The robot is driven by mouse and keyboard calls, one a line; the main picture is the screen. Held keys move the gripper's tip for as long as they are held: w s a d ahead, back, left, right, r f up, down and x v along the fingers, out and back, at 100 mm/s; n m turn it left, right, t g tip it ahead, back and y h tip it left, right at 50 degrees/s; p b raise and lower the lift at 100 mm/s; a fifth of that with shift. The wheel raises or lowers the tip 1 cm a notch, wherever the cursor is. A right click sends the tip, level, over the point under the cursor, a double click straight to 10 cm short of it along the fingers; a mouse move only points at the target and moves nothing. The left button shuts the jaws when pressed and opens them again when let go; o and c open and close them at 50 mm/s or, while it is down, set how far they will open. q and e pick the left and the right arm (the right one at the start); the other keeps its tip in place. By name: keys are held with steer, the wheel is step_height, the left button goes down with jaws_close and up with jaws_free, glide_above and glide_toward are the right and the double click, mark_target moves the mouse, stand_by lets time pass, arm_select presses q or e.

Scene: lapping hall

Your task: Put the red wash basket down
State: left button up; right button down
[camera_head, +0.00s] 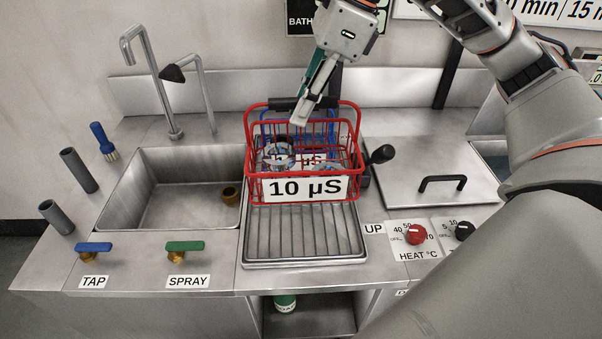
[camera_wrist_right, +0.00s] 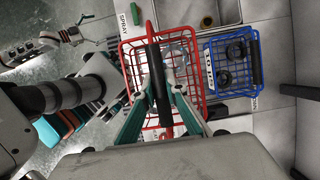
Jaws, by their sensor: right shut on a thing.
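The red wash basket (camera_head: 306,188) with a "10 µS" plate hangs upright from my right gripper (camera_head: 302,112), whose fingers are shut on its dark handle bar. Clear ring-like parts lie in it. It is over the rear part of the ribbed drain tray (camera_head: 303,246); I cannot tell whether its bottom touches. In the right wrist view, the basket (camera_wrist_right: 127,65) shows below the fingers (camera_wrist_right: 160,100). My left gripper (camera_wrist_right: 75,36) appears small at the upper left of that view, its jaws unclear; the head view does not show it.
A blue basket (camera_wrist_right: 222,93) with dark round parts stands just behind the red one. The sink (camera_head: 140,218) is to the left. A lidded bath (camera_head: 420,190) and a heat knob (camera_head: 415,234) are to the right. The tray's front is bare.

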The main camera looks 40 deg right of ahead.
mark_target(303, 170)
step_height(303, 170, down, 14)
steer(key=shift+w+f+b, duration=0.1)
steer(key=shift+f+b, duration=0.15)
steer(key=shift+b, duration=0.95)
steer(key=c, duration=2.3)
jaws_free()
steer(key=shift+f, duration=0.15)
steer(key=shift+o, duration=1.3)
steer(key=p+v, duration=0.2)
steer(key=v, duration=1)
